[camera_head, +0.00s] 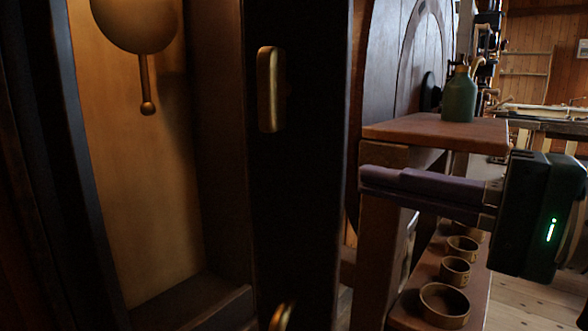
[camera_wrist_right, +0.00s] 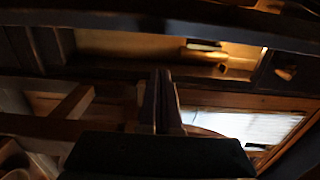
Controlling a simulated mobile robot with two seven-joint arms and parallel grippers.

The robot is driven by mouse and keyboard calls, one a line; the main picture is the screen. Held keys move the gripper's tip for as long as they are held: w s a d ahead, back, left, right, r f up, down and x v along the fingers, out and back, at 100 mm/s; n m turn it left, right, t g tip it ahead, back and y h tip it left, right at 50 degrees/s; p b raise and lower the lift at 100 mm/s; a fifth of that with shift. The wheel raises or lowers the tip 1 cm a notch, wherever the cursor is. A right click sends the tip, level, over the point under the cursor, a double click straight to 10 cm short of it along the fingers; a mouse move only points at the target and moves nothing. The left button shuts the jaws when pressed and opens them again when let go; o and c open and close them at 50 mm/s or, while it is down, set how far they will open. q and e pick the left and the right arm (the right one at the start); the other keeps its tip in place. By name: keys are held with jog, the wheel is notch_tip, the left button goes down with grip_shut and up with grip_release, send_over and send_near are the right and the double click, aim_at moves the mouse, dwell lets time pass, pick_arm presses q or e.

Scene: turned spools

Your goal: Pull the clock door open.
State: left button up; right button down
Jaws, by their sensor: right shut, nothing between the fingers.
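The dark clock door frame (camera_head: 305,200) stands upright in the middle of the head view, with a brass handle (camera_head: 268,90) on it. To its left, the lit clock case interior (camera_head: 150,200) shows, with a round brass pendulum (camera_head: 137,22). I cannot tell whether glass covers it or how far the door stands open. My right gripper (camera_head: 366,180) is shut and empty, its fingers pointing left. In the picture it lies right of the door frame, below and apart from the handle. Its closed fingers also show in the right wrist view (camera_wrist_right: 160,95). My left gripper is out of view.
A green bottle (camera_head: 459,96) stands on a wooden bench top (camera_head: 425,131) just above my right gripper. Several round wooden cups (camera_head: 445,303) stand on a lower shelf beneath it. A large round wooden form (camera_head: 385,60) is behind. Wooden floor shows at lower right.

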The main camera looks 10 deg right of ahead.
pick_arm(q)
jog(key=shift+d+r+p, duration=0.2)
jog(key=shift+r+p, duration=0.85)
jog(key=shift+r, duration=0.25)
pick_arm(e)
jog(key=shift+s+a, duration=0.25)
jog(key=shift+a, duration=0.35)
jog(key=shift+s+a, duration=0.3)
jog(key=shift+a, duration=0.3)
jog(key=shift+s+a, duration=0.25)
jog(key=shift+a, duration=0.35)
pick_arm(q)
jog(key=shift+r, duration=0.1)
